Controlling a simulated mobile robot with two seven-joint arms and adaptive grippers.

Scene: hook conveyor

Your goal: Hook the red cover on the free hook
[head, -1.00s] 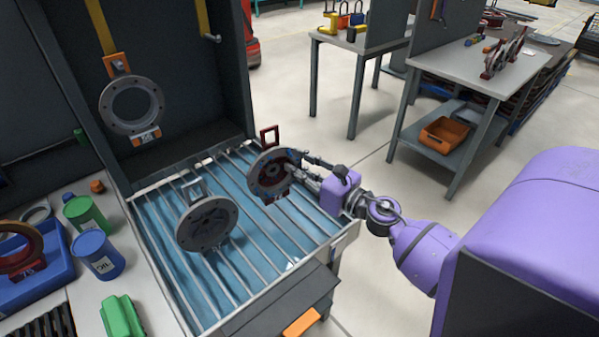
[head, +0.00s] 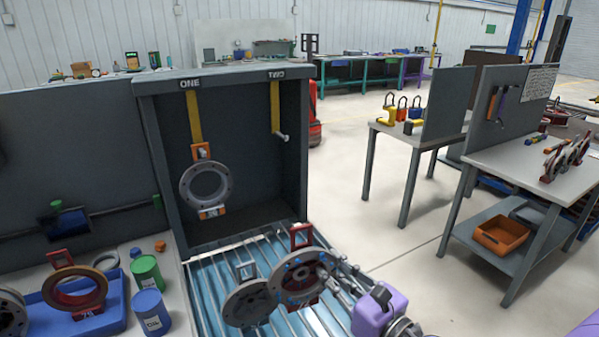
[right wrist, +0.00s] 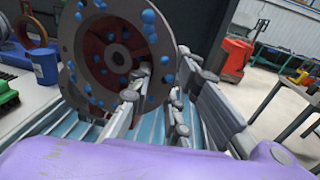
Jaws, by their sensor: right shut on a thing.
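The red cover (head: 297,276) is a round grey flange with a red square loop on top, a red tag below and blue dots on its face. My right gripper (head: 326,282) is shut on it from the right and holds it upright over the slatted rack. In the right wrist view the cover (right wrist: 95,60) fills the upper left, with the fingers at its dotted, reddish face. The free hook (head: 279,133) hangs empty on a yellow strap under the mirrored-looking "TWO" label, at the cabinet's right. My left gripper is not in view.
Hook ONE's yellow strap carries a grey ring (head: 207,184) with orange tags. A grey cover (head: 249,303) with a grey loop stands on the rack (head: 213,277), left of the red cover and partly overlapped by it. The cabinet's side walls (head: 302,150) flank the hooks.

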